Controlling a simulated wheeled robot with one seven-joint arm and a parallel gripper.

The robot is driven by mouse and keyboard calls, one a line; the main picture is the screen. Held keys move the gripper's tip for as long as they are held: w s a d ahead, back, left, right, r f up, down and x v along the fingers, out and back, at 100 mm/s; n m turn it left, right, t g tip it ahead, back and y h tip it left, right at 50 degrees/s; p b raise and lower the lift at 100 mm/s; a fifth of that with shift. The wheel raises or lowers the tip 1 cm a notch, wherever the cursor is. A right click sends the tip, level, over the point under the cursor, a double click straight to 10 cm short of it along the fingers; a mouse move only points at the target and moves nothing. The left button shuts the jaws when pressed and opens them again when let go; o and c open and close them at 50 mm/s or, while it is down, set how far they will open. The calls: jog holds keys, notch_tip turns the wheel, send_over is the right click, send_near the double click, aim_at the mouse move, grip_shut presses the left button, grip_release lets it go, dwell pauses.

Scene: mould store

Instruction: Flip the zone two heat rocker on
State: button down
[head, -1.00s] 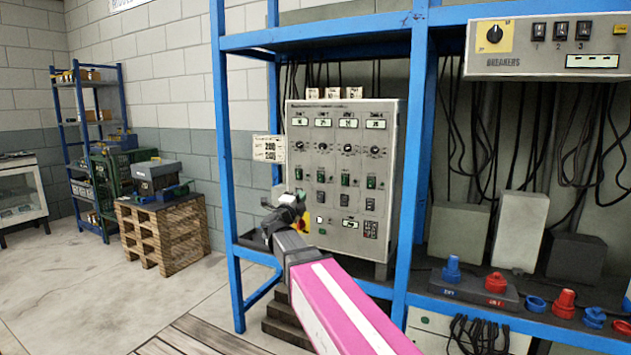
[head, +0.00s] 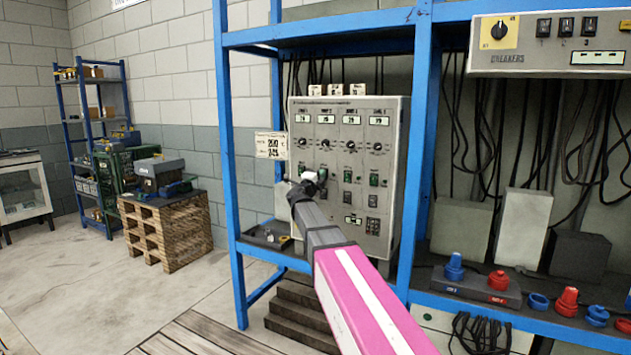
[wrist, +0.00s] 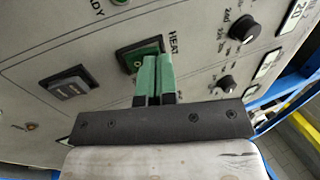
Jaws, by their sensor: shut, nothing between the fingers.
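The grey control panel (head: 345,235) stands on the blue rack, with columns of displays, dials and green rockers. My gripper (head: 315,177) is at its left half, over the second column's rocker area. A green rocker in a black frame, labelled HEAT (wrist: 140,55), shows in the wrist view. My gripper's green fingers (wrist: 154,75) are shut together with nothing between them, their tips overlapping the rocker's lower edge in the picture. Whether they touch it is unclear. The zone number is not readable in the wrist view. Two other green rockers (head: 347,177) show further right.
Black dials (wrist: 227,83) and a dark switch (wrist: 68,85) lie on either side of the fingers. A breaker box (head: 545,45) hangs to the right. A blue rack post (head: 415,150) stands just right of the panel. Pallets and shelves are far left.

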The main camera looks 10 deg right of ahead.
jog(key=shift+w+d+r, duration=0.1)
jog(key=shift+w, duration=0.05)
jog(key=shift+w+d+r, duration=0.15)
jog(key=shift+w, duration=0.05)
dwell(0.3)
jog(key=shift+s, duration=0.1)
